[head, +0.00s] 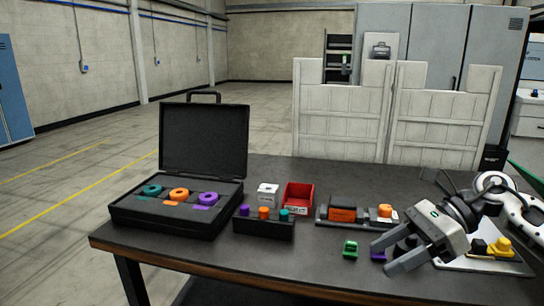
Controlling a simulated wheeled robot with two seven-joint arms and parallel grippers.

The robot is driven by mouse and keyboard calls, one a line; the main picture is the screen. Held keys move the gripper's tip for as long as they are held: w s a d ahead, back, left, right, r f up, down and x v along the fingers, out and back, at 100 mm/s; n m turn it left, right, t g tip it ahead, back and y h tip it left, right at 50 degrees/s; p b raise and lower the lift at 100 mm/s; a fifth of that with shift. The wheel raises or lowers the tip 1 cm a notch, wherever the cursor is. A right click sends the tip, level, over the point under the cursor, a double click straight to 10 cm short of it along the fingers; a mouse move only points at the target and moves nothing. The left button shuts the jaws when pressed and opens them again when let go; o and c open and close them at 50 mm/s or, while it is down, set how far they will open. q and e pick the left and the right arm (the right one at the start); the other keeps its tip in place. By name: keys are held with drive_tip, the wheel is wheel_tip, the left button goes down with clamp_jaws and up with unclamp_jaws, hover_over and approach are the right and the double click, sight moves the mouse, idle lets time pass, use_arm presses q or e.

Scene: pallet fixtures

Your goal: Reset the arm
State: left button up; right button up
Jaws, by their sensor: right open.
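My right gripper (396,254) is at the right of the head view, above the dark table (300,258) near its front edge. Its arm comes in from the right. Its two grey fingers point to the lower left and are spread apart, with nothing held between them. A small purple piece (378,256) and a dark piece show just behind the fingers, partly hidden. A green piece (350,249) stands just left of the fingers. My left gripper does not show.
An open black case (205,140) holds teal, orange and purple rings. A black rack (264,230) with coloured pegs, a white box (267,193), a red bin (298,197) and an orange block (342,215) stand mid-table. A yellow piece (500,247) sits right. Pale panels (345,120) rise behind.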

drive_tip(key=s+a+f+m+t+y, duration=0.1)
drive_tip(key=a+f+m+t+y, duration=0.1)
drive_tip(key=a+m+t+y, duration=0.45)
drive_tip(key=a+f+m+t+y, duration=0.1)
drive_tip(key=a+f+m+t, duration=0.25)
drive_tip(key=a+m, duration=0.6)
drive_tip(key=s+d+f+m+h, duration=0.3)
drive_tip(key=s+f+m+h, duration=0.5)
drive_tip(key=m, duration=0.8)
drive_tip(key=s+d+f+m+h, duration=0.4)
drive_tip(key=s+f+m+h, duration=0.4)
drive_tip(key=f+m, duration=0.7)
drive_tip(key=shift+m, duration=1.1)
